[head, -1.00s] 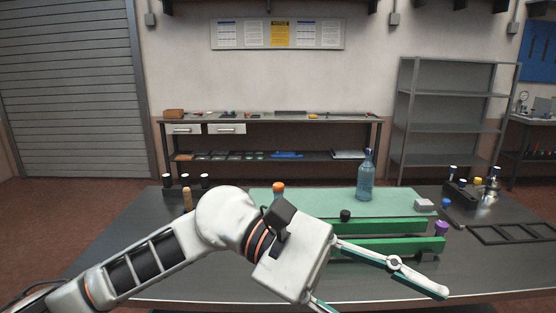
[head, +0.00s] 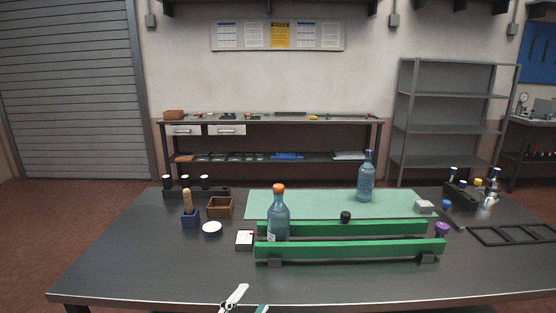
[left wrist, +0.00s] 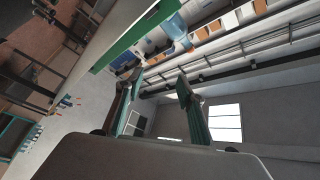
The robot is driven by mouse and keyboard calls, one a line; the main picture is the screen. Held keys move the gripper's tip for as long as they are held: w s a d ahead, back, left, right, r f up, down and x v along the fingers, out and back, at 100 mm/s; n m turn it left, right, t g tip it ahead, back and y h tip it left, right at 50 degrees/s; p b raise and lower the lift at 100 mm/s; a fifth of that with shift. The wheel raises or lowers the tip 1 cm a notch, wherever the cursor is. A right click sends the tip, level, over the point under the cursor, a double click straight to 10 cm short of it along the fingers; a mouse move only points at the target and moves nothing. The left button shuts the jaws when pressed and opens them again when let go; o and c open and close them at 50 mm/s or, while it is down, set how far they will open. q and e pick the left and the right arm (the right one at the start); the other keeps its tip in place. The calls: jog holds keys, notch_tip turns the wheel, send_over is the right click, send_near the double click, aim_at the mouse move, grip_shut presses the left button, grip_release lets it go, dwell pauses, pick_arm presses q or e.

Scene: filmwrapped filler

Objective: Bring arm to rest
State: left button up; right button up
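My left gripper (head: 248,304) shows only by its fingertips at the bottom edge of the head view, in front of the table's near edge. The tips are apart with nothing between them. In the left wrist view the two fingers (left wrist: 158,108) are also spread and empty. The rest of the left arm is out of the head view. My right gripper is in neither view.
A dark table (head: 150,270) holds a green-railed rack (head: 350,249), with an orange-capped bottle (head: 278,218) upright at its left end. Another blue bottle (head: 366,178) stands on the green mat (head: 310,203). The table's front strip is clear.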

pick_arm(q)
jog(key=s+a+f+n+g+y, duration=0.2)
jog(key=s+a+f+n, duration=0.2)
jog(key=f, duration=0.5)
jog(key=s+a+f+n+g+y, duration=0.2)
jog(key=s+a+f+n+y, duration=0.1)
jog(key=s+f, duration=0.5)
jog(key=s+a+f+n+g+y, duration=0.2)
jog(key=s+a+f+n, duration=0.3)
jog(key=f, duration=0.7)
jog(key=shift+s+a+g, duration=0.45)
jog(key=shift+a+g, duration=0.05)
jog(key=shift+a, duration=0.35)
